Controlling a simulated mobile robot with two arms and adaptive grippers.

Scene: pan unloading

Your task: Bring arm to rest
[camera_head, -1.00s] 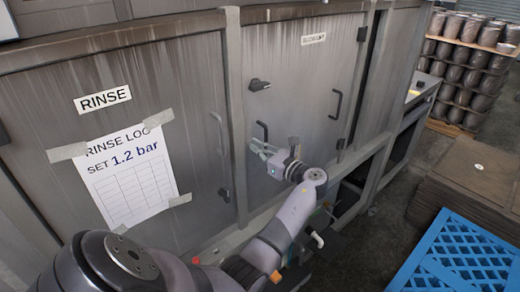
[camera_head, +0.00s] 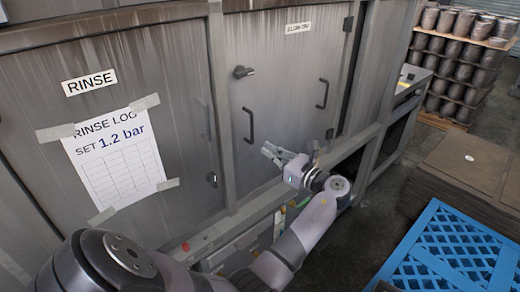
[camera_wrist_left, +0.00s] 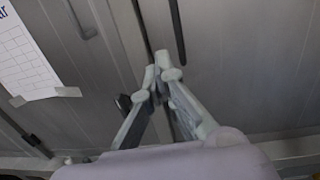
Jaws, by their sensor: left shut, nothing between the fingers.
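My left gripper (camera_head: 272,152) is in the middle of the head view, at the end of my left arm. It is in front of the lower part of the grey cabinet door (camera_head: 285,80), below that door's left handle. In the left wrist view the fingertips of my left gripper (camera_wrist_left: 158,66) meet, with nothing between them. Grey metal panels fill the background there. I cannot tell whether the fingers touch the door. My right gripper does not show.
The rinse panel (camera_head: 90,50) carries a taped paper log (camera_head: 115,160). Door handles (camera_head: 323,93) stick out from the cabinet. A blue plastic pallet (camera_head: 450,250), a brown stack (camera_head: 465,165) and stacked metal pots (camera_head: 460,70) stand at the right. Dark floor lies between the cabinet and the pallet.

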